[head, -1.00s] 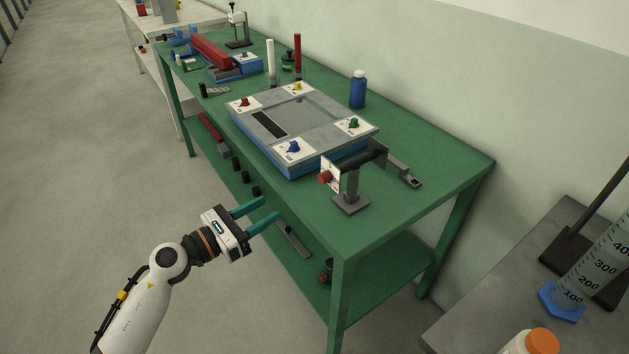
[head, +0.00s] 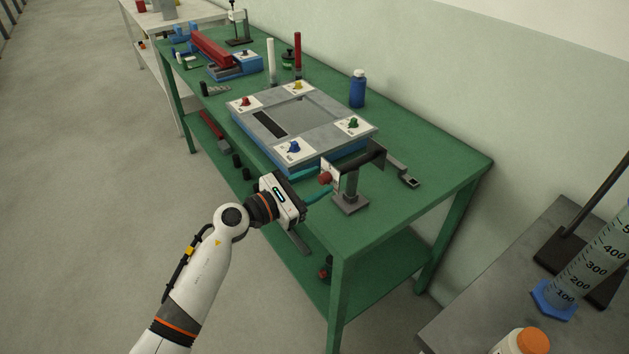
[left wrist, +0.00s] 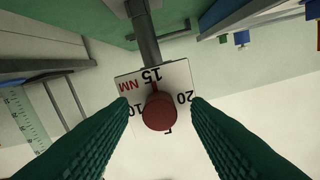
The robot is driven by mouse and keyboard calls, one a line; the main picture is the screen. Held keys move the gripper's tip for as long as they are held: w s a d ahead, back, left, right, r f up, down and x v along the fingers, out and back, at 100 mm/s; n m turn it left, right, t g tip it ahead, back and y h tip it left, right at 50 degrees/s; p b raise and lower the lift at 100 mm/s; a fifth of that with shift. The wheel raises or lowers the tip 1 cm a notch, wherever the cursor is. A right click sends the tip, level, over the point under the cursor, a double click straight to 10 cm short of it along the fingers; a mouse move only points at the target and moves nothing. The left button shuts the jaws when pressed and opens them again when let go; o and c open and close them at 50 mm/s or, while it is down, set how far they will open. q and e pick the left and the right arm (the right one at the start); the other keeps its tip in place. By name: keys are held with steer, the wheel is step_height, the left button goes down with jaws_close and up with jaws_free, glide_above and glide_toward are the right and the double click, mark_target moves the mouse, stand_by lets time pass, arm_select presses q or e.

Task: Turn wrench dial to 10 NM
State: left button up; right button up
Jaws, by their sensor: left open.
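The wrench dial is a red round knob (head: 325,178) on a white plate (head: 331,165), at the near end of a dark wrench on a grey stand (head: 350,203). In the left wrist view the knob (left wrist: 159,112) is in the middle of its plate (left wrist: 178,77), marked NM, with 10 to the left, 15 above and 20 to the right. A thin mark above the knob seems to point near 15. My left gripper (head: 318,184) is open, its teal fingers (left wrist: 160,103) reaching to either side of the knob, with gaps visible. My right gripper is not in view.
The green bench (head: 430,180) carries a grey and blue box (head: 302,115) with coloured knobs just left of the wrench. A blue bottle (head: 357,90) stands behind. A grey table (head: 480,300) with a measuring cylinder (head: 585,262) is at the right.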

arm_select(q)
jaws_close()
steer(key=shift+n, duration=0.4)
steer(key=n+p, duration=0.2)
steer(key=n, duration=0.1)
steer(key=shift+r+n, duration=0.15)
steer(key=shift+n, duration=0.25)
steer(key=n+p, duration=0.2)
steer(key=n, duration=0.2)
steer(key=shift+n+p, duration=0.3)
steer(key=shift+p, duration=0.05)
steer(key=n+p, duration=0.2)
steer(key=n, duration=0.3)
steer(key=shift+n+p, duration=0.9)
steer(key=shift+n, duration=0.8)
